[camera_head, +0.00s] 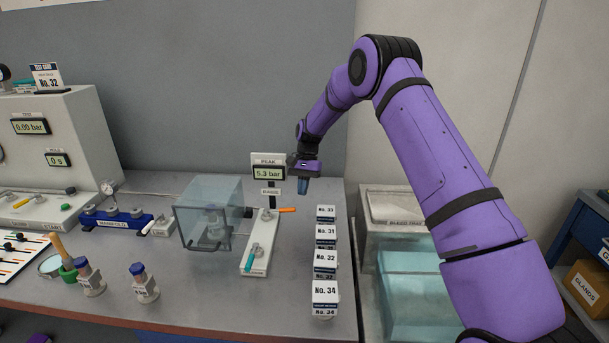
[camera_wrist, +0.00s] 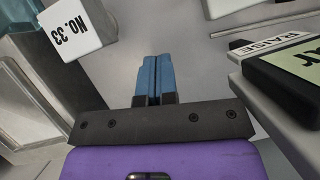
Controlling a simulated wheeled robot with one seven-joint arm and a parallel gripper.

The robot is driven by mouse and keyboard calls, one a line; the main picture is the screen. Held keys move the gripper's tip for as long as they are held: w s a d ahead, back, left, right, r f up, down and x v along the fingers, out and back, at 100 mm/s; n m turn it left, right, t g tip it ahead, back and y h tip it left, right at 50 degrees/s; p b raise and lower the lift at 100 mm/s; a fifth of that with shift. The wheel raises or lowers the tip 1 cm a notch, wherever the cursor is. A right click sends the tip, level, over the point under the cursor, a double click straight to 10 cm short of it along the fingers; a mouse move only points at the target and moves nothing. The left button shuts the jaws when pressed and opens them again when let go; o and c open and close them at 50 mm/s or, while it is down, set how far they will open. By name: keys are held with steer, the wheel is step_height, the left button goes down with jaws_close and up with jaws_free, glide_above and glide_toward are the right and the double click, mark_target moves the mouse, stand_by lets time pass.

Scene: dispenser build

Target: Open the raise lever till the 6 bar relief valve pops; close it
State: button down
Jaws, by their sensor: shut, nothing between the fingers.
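A white panel (camera_head: 256,258) carries an orange lever (camera_head: 287,210) at its far end, just below the RAISE label (camera_head: 271,192); the lever points right. A teal lever (camera_head: 250,259) sits nearer on the same panel. The PEAK display (camera_head: 267,173) behind reads 5.3 bar. My gripper (camera_head: 303,189) is shut and empty, hanging above and right of the orange lever, apart from it. In the wrist view its blue fingers (camera_wrist: 152,78) are together, with the RAISE label (camera_wrist: 272,46) to the right; no lever is clear there. I cannot identify the relief valve.
A clear box (camera_head: 208,213) covers fittings left of the panel. A row of numbered white blocks, including No. 34 (camera_head: 325,293), stands right of it along the table's edge; No. 33 shows close in the wrist view (camera_wrist: 72,28). The TEST display (camera_head: 30,126) reads 0.00 bar.

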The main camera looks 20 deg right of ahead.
mark_target(280, 210)
steer(key=shift+x, duration=0.9)
steer(key=shift+s+a+r, duration=0.15)
steer(key=shift+s+a, duration=0.2)
steer(key=shift+s, duration=0.15)
steer(key=shift+s+a+r, duration=0.15)
steer(key=shift+s+a, duration=0.15)
steer(key=shift+s, duration=0.2)
steer(key=shift+s+a+r, duration=0.1)
steer(key=shift+s+a, duration=0.3)
steer(key=shift+s, duration=0.2)
steer(key=shift+s, duration=0.1)
steer(key=shift+s+a+m, duration=0.1)
steer(key=shift+s+m, duration=0.1)
steer(key=shift+m, duration=0.1)
